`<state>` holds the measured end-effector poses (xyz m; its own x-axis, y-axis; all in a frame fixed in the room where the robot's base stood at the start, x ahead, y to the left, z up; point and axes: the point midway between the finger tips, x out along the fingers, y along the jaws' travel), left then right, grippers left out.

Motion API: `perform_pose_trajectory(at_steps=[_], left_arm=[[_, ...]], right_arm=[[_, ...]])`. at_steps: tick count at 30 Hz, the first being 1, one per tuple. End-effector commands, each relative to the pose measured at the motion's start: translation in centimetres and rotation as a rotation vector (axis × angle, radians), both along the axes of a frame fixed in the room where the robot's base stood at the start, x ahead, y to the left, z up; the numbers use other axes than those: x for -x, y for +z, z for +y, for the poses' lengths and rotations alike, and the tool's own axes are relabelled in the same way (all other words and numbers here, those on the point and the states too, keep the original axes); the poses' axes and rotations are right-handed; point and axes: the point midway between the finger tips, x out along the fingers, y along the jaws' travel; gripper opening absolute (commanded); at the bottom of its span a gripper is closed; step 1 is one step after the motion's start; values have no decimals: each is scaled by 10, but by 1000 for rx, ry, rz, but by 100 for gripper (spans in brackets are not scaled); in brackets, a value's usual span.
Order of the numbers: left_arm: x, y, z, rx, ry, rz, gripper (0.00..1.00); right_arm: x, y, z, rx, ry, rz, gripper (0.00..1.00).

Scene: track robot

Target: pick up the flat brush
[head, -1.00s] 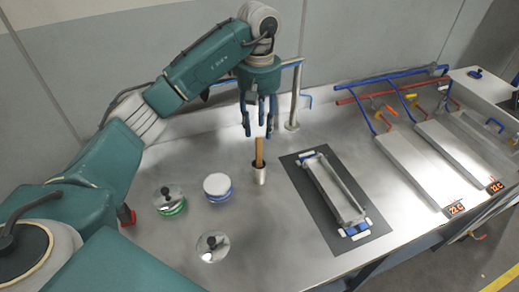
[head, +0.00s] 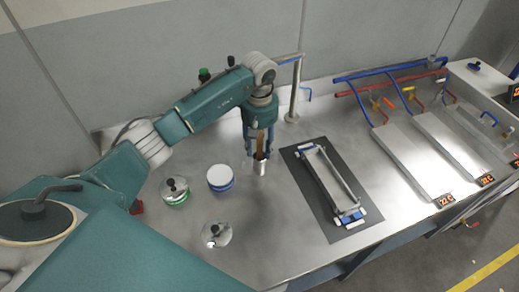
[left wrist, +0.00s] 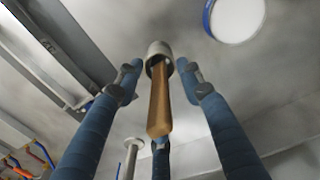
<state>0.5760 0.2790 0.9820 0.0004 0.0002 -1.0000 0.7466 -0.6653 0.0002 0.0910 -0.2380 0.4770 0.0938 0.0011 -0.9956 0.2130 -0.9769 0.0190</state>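The flat brush (left wrist: 159,105) stands handle up in a small metal cup (left wrist: 158,50); only its wooden handle shows, and its lower end is hidden in the cup. In the head view the handle (head: 260,150) and the cup (head: 260,169) are in the middle of the table. My left gripper (head: 259,150) points down over the cup, its fingers around the handle. In the left wrist view the blue fingers (left wrist: 160,85) are spread, with gaps between them and the handle. My right gripper is in neither view.
A white-topped jar with a blue band (head: 220,177), a green-banded lidded jar (head: 175,190) and a round lid with a knob (head: 217,234) stand left of the cup. A metal frame on a dark mat (head: 330,190) lies to the right. A metal post (head: 294,90) stands behind.

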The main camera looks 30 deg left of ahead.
Motion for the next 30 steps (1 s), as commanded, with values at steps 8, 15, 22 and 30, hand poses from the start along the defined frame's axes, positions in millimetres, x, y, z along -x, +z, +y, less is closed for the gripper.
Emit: perform_pose_trajectory(at_steps=[8, 15, 22, 30], left_arm=[[0, 0, 0, 0, 0, 0, 10], [0, 1, 0, 0, 0, 0, 0], [-1, 3, 0, 0, 0, -1, 0], [-1, 30, 0, -2, -1, -6, 0]], right_arm=[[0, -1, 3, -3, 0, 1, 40], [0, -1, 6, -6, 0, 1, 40], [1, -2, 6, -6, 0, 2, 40], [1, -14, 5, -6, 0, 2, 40]])
